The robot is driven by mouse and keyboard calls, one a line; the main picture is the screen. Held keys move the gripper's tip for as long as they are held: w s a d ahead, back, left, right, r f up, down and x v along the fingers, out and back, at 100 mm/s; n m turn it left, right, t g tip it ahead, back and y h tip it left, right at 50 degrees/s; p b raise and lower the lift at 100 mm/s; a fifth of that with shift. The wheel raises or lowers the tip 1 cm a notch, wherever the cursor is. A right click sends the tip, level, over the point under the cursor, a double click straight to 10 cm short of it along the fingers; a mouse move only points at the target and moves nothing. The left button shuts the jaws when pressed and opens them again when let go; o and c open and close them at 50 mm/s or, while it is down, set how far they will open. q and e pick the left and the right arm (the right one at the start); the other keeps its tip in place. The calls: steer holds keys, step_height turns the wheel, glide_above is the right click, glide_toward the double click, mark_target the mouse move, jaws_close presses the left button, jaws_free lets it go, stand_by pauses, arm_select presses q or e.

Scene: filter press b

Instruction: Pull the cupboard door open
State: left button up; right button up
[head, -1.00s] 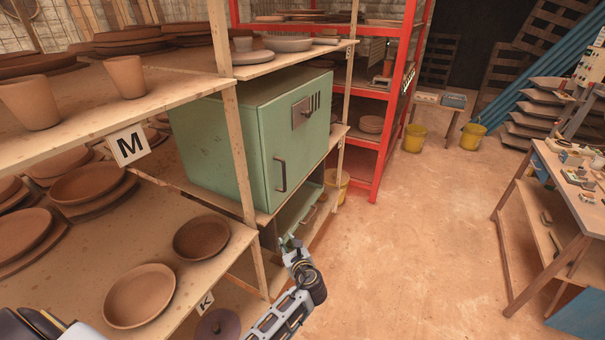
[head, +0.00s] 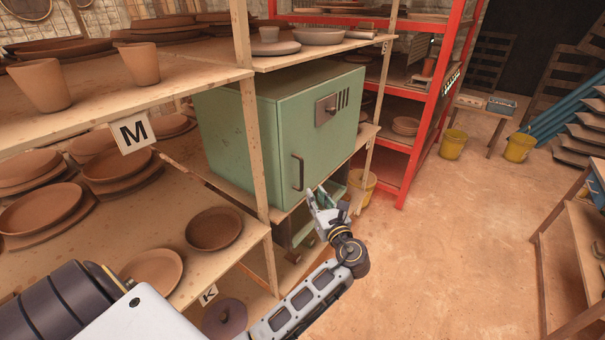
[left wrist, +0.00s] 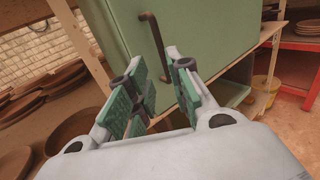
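A green metal cupboard (head: 290,130) stands on a wooden shelf, its door (head: 318,145) shut. A dark vertical bar handle (head: 298,172) sits at the lower left of the door front. In the left wrist view the handle (left wrist: 157,45) is just beyond the fingers, slightly above the gap between them. My left gripper (head: 322,196) is open and empty, just below and right of the handle and apart from it. Its green-padded fingers (left wrist: 158,92) are spread in the left wrist view. My right gripper is not in view.
Wooden shelves with clay plates (head: 214,229) and pots (head: 40,86) stand at the left. A red rack (head: 420,110) is behind the cupboard. A yellow bucket (head: 362,189) stands near the shelf foot. The floor (head: 450,240) right of the cupboard is clear.

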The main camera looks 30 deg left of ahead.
mark_target(302, 174)
arm_select(q)
steer(key=shift+w+a, duration=0.1)
steer(key=p+x, duration=0.1)
steer(key=x, duration=1.2)
steer(key=shift+w+a, duration=0.2)
steer(key=shift+w, duration=0.05)
steer(key=shift+c, duration=0.5)
jaws_close()
